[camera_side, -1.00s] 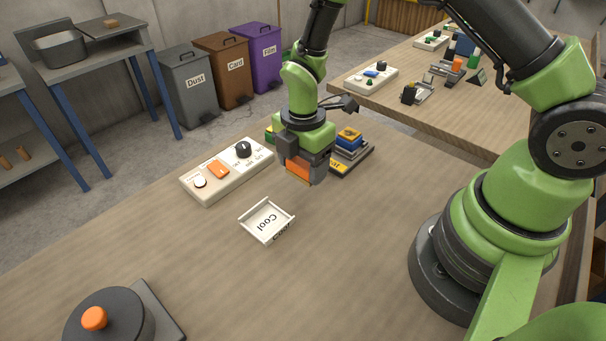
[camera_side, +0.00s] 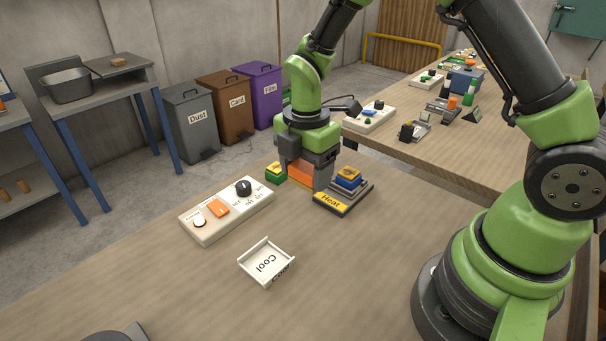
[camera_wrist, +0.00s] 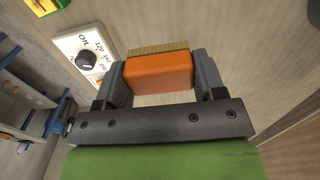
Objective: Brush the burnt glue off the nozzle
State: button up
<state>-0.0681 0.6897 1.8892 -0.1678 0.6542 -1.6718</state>
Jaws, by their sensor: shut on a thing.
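My gripper (camera_side: 303,170) is shut on an orange brush (camera_side: 300,176), between the control box and the Heat plate. In the wrist view the brush (camera_wrist: 160,72) sits crosswise between both fingers, with its tan bristles (camera_wrist: 157,49) facing away from my palm. In the side view the brush is partly hidden by the fingers, and I cannot tell its gap to the table. I cannot make out a nozzle or burnt glue in either view.
The Heat plate (camera_side: 340,204) holds a blue and yellow stack (camera_side: 348,179), close right of my gripper. A green and yellow block (camera_side: 275,173) is close left. The control box (camera_side: 228,209) and white Cool tray (camera_side: 266,262) are nearer the camera. Table right of the tray is clear.

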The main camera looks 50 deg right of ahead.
send_near(356, 178)
jog(key=w+r, duration=0.2)
jog(key=w, duration=0.2)
jog(key=shift+s+f, duration=0.15)
jog(key=shift+f, duration=4)
jog(key=shift+s, duration=1.9)
jog(key=shift+c, duration=0.2)
jog(key=shift+w, duration=2.05)
notch_tip(356, 178, up, 8)
jog(key=shift+s+r, duration=0.1)
